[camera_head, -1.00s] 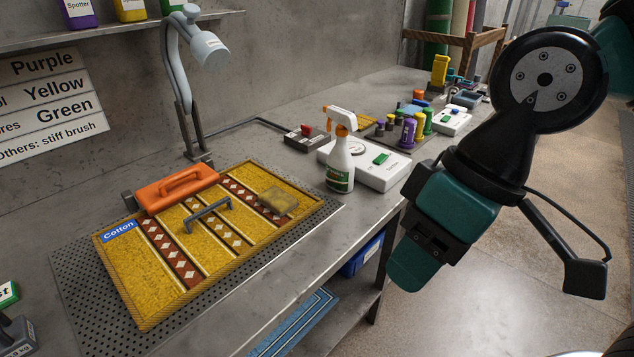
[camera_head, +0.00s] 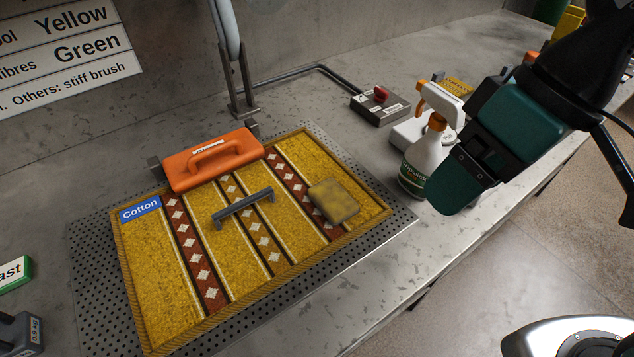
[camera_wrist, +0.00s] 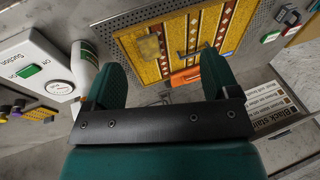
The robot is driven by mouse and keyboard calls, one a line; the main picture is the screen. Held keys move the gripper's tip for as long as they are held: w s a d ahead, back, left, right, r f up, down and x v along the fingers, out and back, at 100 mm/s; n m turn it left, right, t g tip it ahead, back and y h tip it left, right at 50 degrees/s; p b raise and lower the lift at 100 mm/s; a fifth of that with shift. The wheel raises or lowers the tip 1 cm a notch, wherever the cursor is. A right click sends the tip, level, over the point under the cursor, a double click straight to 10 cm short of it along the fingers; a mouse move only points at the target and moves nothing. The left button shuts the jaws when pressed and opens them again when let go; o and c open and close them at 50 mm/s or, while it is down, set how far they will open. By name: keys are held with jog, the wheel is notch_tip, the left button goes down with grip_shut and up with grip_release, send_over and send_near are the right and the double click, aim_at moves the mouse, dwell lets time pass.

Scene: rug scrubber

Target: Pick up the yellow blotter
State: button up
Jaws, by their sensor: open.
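A dirty-yellow pad (camera_head: 333,202), which best matches the yellow blotter, lies flat on the right part of the yellow patterned rug (camera_head: 143,255). It also shows in the wrist view (camera_wrist: 149,46), above the gap between my fingers. My gripper (camera_head: 462,185) is open and empty, in the air to the right of the pad, in front of the spray bottle in the head view. In the wrist view my two teal fingers (camera_wrist: 158,78) stand wide apart with nothing between them. The far finger is partly hidden in the head view.
A grey handle (camera_head: 243,206) and an orange handled block (camera_head: 212,160) are on the rug, left of the pad. A spray bottle (camera_head: 425,160) stands right of the rug, near my gripper. The front bench edge is clear.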

jog(key=shift+o, duration=0.7)
jog(key=w+a+f+h, duration=0.1)
jog(key=w+a+h, duration=0.1)
jog(key=w+a, duration=0.4)
jog(key=w, duration=0.4)
jog(key=shift+a+f+p, duration=0.15)
jog(key=shift+p, duration=0.2)
jog(key=h+p, duration=0.2)
send_over(333, 196)
jog(key=f, duration=1.4)
jog(key=shift+s+f, duration=0.25)
jog(key=shift+s, duration=0.05)
jog(key=shift+w+f+p, duration=0.15)
jog(key=shift+f+p, duration=0.15)
jog(key=shift+f, duration=1.2)
jog(key=shift+w+f+p, duration=0.1)
jog(key=shift+f+p, duration=0.2)
jog(key=shift+f, duration=1.15)
jog(key=c, duration=1)
